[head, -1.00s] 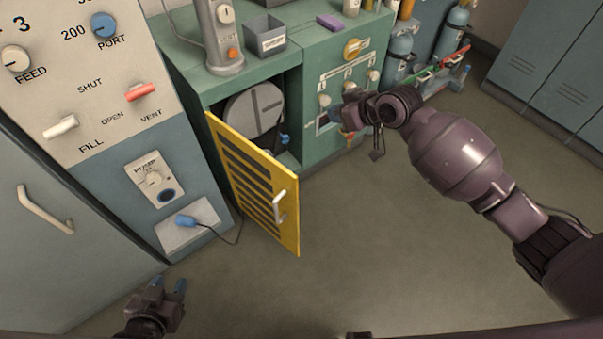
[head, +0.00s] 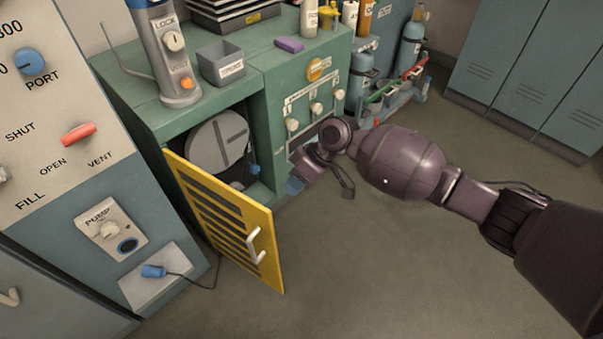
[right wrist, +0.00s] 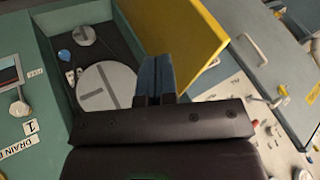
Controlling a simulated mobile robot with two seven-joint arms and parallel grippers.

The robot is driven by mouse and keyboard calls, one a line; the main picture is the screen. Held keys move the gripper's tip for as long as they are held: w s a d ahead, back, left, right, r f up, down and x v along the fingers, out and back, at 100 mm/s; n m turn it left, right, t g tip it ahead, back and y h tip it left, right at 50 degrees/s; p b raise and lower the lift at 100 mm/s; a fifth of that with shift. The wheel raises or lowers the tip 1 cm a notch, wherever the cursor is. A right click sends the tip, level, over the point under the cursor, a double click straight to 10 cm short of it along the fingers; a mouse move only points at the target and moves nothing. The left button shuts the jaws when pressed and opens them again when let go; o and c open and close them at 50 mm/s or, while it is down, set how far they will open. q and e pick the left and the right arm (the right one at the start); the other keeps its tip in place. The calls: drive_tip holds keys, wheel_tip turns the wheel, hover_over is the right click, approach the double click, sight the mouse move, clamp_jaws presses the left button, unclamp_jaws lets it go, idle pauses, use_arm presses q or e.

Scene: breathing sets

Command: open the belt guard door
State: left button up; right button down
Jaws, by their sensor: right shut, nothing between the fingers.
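The yellow slatted belt guard door (head: 222,217) stands swung well out from the green cabinet in the head view, with a white handle (head: 255,246) on its outer face. Behind it, the opening shows a large grey disc (head: 218,143). The right wrist view shows the door (right wrist: 185,35) and the disc (right wrist: 106,88) beyond the fingers. My right gripper (head: 294,187) is shut and empty, in front of the cabinet to the right of the opening, apart from the door. Its blue fingers (right wrist: 157,76) are together in the right wrist view. My left gripper is out of view.
The green cabinet (head: 128,88) carries a grey bin (head: 221,64) and a lock post (head: 170,50). Left is a panel with a pump switch (head: 109,230) and a blue plug (head: 153,271) on a cord. Gas cylinders (head: 410,45) and lockers (head: 530,70) stand right. The middle floor is clear.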

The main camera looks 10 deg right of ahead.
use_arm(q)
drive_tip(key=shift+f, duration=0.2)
use_arm(e)
drive_tip(key=s+a+f, duration=0.3)
drive_tip(key=a, duration=0.2)
drive_tip(key=shift+s, duration=0.15)
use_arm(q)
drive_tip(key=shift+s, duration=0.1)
use_arm(e)
drive_tip(key=shift+a, duration=0.1)
